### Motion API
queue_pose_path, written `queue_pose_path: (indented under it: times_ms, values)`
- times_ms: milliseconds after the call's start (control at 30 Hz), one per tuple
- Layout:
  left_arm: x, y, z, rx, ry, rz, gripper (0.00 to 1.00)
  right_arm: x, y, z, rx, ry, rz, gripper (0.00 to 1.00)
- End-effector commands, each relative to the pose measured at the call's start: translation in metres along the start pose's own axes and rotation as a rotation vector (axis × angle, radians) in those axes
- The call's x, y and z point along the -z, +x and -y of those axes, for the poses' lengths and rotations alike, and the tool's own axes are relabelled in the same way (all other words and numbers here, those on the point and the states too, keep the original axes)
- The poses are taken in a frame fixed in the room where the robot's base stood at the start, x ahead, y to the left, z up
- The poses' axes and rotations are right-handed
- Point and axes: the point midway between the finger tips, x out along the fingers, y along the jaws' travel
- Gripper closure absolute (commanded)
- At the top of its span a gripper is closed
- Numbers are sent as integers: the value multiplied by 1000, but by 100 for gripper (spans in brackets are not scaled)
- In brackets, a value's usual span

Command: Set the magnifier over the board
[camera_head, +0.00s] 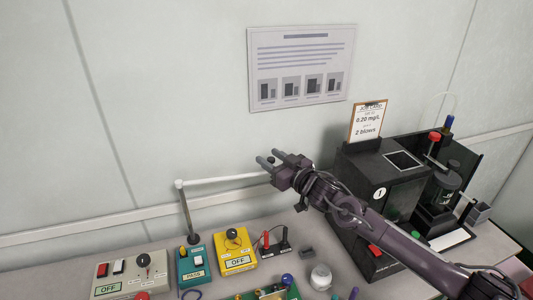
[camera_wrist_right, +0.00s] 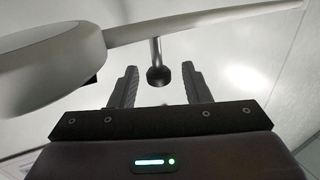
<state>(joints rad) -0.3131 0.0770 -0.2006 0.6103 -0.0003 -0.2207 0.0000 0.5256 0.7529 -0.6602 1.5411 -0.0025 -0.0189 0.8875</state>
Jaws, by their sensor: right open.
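The magnifier's white arm (camera_head: 225,181) runs right from a post (camera_head: 187,213) and passes behind my right gripper (camera_head: 270,157). Its head is hidden there in the head view. In the right wrist view the magnifier's pale round head (camera_wrist_right: 50,62) fills the upper left, and its arm crosses the top. A dark ball knob (camera_wrist_right: 157,76) on a short rod lies between the fingertips of my right gripper (camera_wrist_right: 159,80), which is open with gaps on both sides. A green board (camera_head: 272,293) is partly visible at the bottom edge. My left gripper is not in view.
A yellow box (camera_head: 236,262), a teal box (camera_head: 193,266) and a grey switch box (camera_head: 130,275) stand at the left front. A black instrument (camera_head: 375,170) with a card stands right, beneath my right arm. A white jar (camera_head: 320,277) stands near the board.

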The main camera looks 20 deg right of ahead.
Motion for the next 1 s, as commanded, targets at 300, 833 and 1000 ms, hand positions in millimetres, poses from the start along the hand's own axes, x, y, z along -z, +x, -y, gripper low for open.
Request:
queue_pose_path:
  times_ms: [300, 833, 1000]
  values:
    - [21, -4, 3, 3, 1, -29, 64, -1, 20, 0, -1, -1, 1, 57]
    - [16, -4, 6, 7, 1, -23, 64, -1, 20, 0, -1, -1, 1, 100]
    - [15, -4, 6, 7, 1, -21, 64, 0, 20, 0, -2, -1, 1, 100]
